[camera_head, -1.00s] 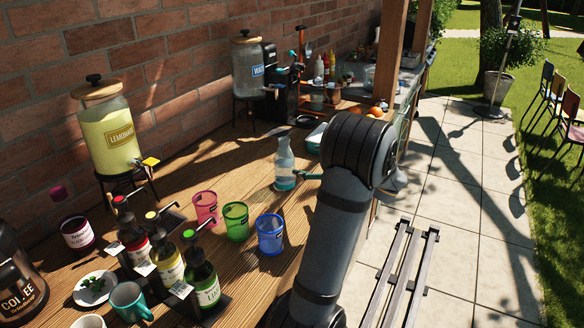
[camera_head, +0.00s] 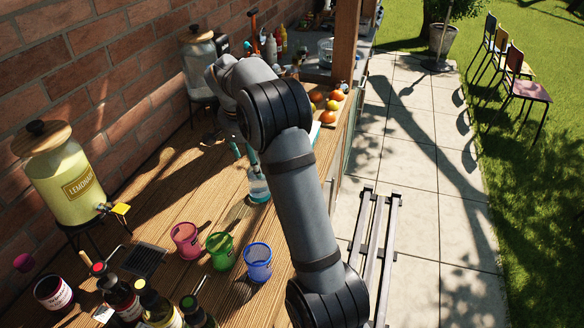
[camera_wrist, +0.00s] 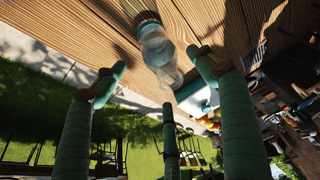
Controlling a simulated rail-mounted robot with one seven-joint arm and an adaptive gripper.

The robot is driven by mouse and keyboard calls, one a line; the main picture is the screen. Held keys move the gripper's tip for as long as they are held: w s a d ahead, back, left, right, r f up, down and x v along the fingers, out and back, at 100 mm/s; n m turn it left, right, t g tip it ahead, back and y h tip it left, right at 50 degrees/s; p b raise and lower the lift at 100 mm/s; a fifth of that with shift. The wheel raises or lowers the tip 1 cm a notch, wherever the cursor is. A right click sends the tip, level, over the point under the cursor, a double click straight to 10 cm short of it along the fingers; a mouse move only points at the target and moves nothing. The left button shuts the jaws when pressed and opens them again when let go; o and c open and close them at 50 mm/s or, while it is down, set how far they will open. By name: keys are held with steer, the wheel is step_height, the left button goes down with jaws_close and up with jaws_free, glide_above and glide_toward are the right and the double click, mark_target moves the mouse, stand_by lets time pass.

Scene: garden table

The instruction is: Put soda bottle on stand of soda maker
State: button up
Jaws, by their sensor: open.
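The clear soda bottle (camera_head: 258,188) stands upright on the wooden table, with pale blue contents low inside. It also shows in the wrist view (camera_wrist: 158,46), between and beyond my spread green fingertips. My gripper (camera_head: 243,147) is open and empty, with its fingertips near the bottle's top; the arm hides part of this area. In the wrist view my gripper (camera_wrist: 160,80) shows several fingers apart, none clearly touching the bottle. The soda maker is not clearly identifiable; a dark appliance (camera_head: 222,44) shows only partly behind my arm.
Pink (camera_head: 186,240), green (camera_head: 221,250) and blue (camera_head: 257,262) cups stand in front of the bottle. A lemonade dispenser (camera_head: 70,185) and a water dispenser (camera_head: 198,65) stand along the wall. Fruit (camera_head: 326,110) lies behind my arm. A wooden post (camera_head: 346,40) rises at the right.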

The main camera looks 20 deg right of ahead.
steer(key=shift+s+a+f, duration=0.2)
steer(key=shift+a+f, duration=0.1)
steer(key=shift+a, duration=0.1)
steer(key=x, duration=0.4)
steer(key=shift+f, duration=0.2)
steer(key=shift+p+x, duration=1.25)
steer(key=shift+x, duration=1.45)
steer(key=shift+s+a, duration=0.1)
steer(key=shift+a, duration=0.05)
steer(key=shift+c, duration=0.4)
steer(key=c, duration=1.7)
steer(key=shift+o, duration=0.2)
steer(key=shift+r, duration=0.2)
